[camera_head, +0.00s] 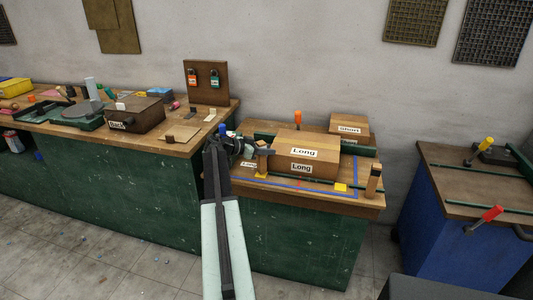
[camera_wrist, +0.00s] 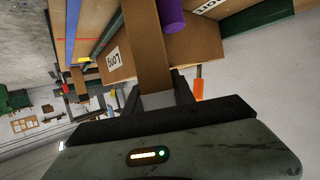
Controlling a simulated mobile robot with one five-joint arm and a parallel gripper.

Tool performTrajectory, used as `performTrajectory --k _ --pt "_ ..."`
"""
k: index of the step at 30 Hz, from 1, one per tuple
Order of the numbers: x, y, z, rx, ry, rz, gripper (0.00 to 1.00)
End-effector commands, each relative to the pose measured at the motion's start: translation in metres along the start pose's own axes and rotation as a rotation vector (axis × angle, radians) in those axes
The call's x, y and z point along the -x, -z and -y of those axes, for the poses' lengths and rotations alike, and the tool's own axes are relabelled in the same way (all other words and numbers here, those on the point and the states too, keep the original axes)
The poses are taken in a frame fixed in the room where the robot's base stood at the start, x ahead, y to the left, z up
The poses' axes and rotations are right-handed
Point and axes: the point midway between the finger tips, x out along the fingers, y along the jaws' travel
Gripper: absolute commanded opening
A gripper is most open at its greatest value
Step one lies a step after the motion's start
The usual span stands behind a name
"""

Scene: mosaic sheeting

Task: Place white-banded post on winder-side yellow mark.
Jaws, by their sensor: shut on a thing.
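My gripper (camera_head: 262,152) is shut on a wooden post (camera_head: 262,163) at the left front of the middle bench. The post appears upright, its lower end at or just above a yellow mark (camera_head: 261,176); contact is unclear. In the wrist view, the held post (camera_wrist: 150,40) runs up from between my fingers (camera_wrist: 160,98); no white band shows on it. A second yellow mark (camera_head: 341,187) lies bare at the right front, and also shows in the wrist view (camera_wrist: 84,60). Another wooden post (camera_head: 374,181) stands at the right. The winder cannot be identified for certain.
Stacked boxes labelled Long (camera_head: 304,167) stand right behind the held post, with a Short box (camera_head: 349,129) behind. A blue line (camera_head: 318,190) edges the front. An orange-handled tool (camera_head: 298,118) stands behind. A purple cylinder (camera_wrist: 172,14) is close to the held post.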

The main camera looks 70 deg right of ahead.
Motion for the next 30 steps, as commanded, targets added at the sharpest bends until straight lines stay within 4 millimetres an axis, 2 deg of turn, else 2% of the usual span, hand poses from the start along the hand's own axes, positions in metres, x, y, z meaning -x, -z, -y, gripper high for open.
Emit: performTrajectory --k 1,13,14,16,26,30 --pt "-0.003 -0.012 -0.005 -0.004 -0.013 0.029 0.0" --pt "-0.007 -0.021 -0.007 -0.001 -0.015 0.028 0.0" --pt "-0.008 -0.021 -0.007 -0.001 -0.016 0.028 0.33" --pt "-0.008 -0.021 -0.007 -0.002 -0.016 0.029 0.52" --pt "-0.008 -0.022 -0.006 -0.002 -0.016 0.029 0.52" --pt "-0.005 -0.013 -0.005 -0.002 -0.016 0.029 0.52"
